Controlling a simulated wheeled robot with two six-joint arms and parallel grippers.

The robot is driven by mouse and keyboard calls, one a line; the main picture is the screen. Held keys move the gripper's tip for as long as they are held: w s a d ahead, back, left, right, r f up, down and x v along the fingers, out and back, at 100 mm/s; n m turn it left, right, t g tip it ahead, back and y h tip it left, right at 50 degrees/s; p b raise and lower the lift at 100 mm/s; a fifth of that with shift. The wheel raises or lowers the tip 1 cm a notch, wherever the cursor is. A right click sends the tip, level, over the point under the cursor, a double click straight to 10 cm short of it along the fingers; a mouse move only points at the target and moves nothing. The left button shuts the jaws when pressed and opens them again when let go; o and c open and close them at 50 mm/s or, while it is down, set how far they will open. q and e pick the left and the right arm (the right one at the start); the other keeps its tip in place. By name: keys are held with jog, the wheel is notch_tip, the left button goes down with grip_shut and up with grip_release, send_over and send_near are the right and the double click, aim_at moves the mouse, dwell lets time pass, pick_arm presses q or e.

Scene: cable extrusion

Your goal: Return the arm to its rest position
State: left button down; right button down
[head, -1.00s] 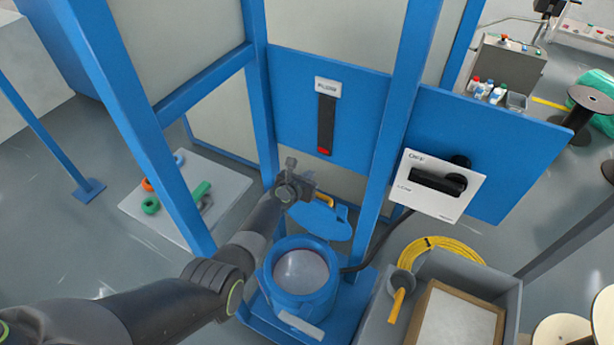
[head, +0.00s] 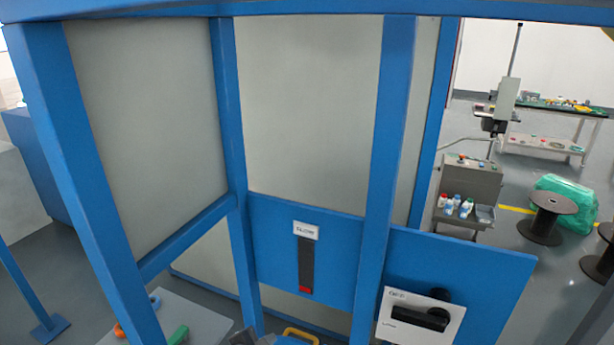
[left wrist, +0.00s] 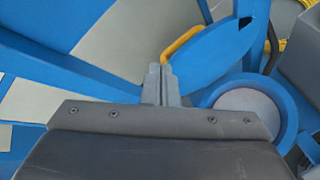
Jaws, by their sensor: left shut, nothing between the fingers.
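My left gripper (head: 248,337) shows only as a dark piece at the bottom edge of the head view. In the left wrist view its two grey fingers (left wrist: 160,72) are together with nothing between them. They point toward a blue lid (left wrist: 222,48) with a yellow handle (left wrist: 182,44); the picture does not show how far apart they are. A round blue container (left wrist: 287,118) with a pale inside is right of the fingers. Most of my left arm is outside the head view. My right gripper is not in view.
Blue frame posts (head: 388,130) rise close in front. A grey plate (head: 205,318) with small coloured parts lies lower left. Spools stand at the right.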

pick_arm(q)
jog(key=s+a+r+m+g+y, duration=0.25)
jog(key=s+a+m, duration=0.45)
jog(key=s, duration=0.6)
jog(key=s+a+r+m+g+y, duration=0.25)
jog(key=s+a+m, duration=0.4)
jog(key=s, duration=0.65)
jog(key=s+a+r+m+g+y, duration=0.25)
jog(key=s+a+m, duration=0.5)
jog(key=s, duration=0.45)
notch_tip(320, 180, down, 30)
jog(key=b, duration=0.6)
jog(key=s+f+g+b, duration=0.1)
jog(key=s+f+b, duration=0.1)
jog(key=s+f, duration=0.5)
jog(key=s+f+b, duration=0.3)
jog(key=s+f, duration=0.5)
jog(key=f, duration=0.5)
jog(key=shift+s+d+g, duration=0.2)
jog(key=shift+d+g, duration=0.15)
jog(key=shift+f+h, duration=0.1)
jog(key=shift+h, duration=0.15)
